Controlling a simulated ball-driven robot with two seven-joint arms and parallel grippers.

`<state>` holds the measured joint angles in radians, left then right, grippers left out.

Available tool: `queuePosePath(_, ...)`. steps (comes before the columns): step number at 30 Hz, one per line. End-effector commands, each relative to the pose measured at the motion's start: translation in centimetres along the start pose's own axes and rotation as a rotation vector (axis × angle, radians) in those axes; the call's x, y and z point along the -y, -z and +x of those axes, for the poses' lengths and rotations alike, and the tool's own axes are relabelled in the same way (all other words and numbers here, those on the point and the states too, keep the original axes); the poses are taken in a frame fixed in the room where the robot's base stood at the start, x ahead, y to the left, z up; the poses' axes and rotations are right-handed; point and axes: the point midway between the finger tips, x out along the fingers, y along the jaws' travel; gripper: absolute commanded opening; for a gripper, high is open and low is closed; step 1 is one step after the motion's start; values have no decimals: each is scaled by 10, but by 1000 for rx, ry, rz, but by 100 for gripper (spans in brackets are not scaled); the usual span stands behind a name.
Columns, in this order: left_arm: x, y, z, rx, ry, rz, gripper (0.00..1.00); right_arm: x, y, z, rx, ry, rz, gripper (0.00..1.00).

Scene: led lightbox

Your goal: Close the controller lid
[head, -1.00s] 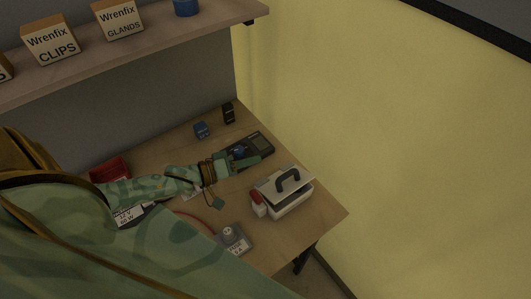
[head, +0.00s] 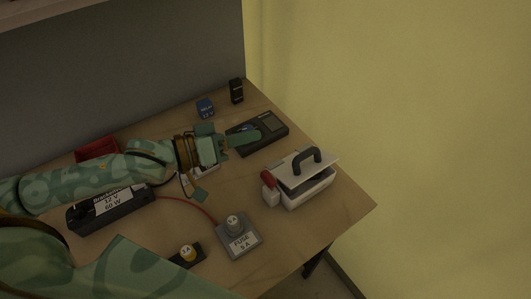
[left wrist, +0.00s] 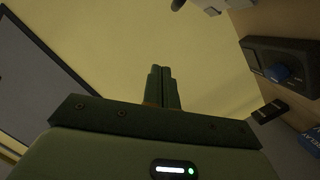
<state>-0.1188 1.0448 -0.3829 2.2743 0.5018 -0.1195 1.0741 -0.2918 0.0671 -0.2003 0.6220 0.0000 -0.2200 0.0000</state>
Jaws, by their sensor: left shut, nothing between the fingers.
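The controller is a white box (head: 309,194) near the right edge of the bench in the head view. Its pale lid (head: 295,166) with a black arched handle is raised and tilted, with a dark gap beneath it. A red knob or lamp sits at its left side. My left gripper (head: 258,136) is shut and empty, left of and behind the controller, apart from it, overlapping the dark meter in the picture. In the left wrist view the left fingers (left wrist: 163,85) are together, and a pale part with a dark piece shows at the top edge. My right gripper is not in view.
A dark meter (head: 270,142) with a blue dial lies by my left gripper. A blue relay box (head: 205,106) and a small black block (head: 236,91) stand behind. A grey fuse holder (head: 239,240), black power supply (head: 108,210) and red tray (head: 95,147) lie left. The bench's front-right corner is clear.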

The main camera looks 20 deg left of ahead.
Motion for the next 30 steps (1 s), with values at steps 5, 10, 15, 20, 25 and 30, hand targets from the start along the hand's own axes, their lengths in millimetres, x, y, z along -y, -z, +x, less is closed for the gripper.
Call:
queuePosePath(5,3,-5,2,41,51,62,0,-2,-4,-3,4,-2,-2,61)
queuePosePath(10,5,-6,22,37,48,66,0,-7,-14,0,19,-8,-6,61)
queuePosePath(15,7,-7,59,36,48,66,0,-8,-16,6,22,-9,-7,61)
queuePosePath(20,9,-9,93,38,48,64,0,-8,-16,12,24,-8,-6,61)
queuePosePath(25,12,-32,104,43,52,62,0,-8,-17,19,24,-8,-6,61)
queuePosePath(30,13,-46,106,42,52,63,0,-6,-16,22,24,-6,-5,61)
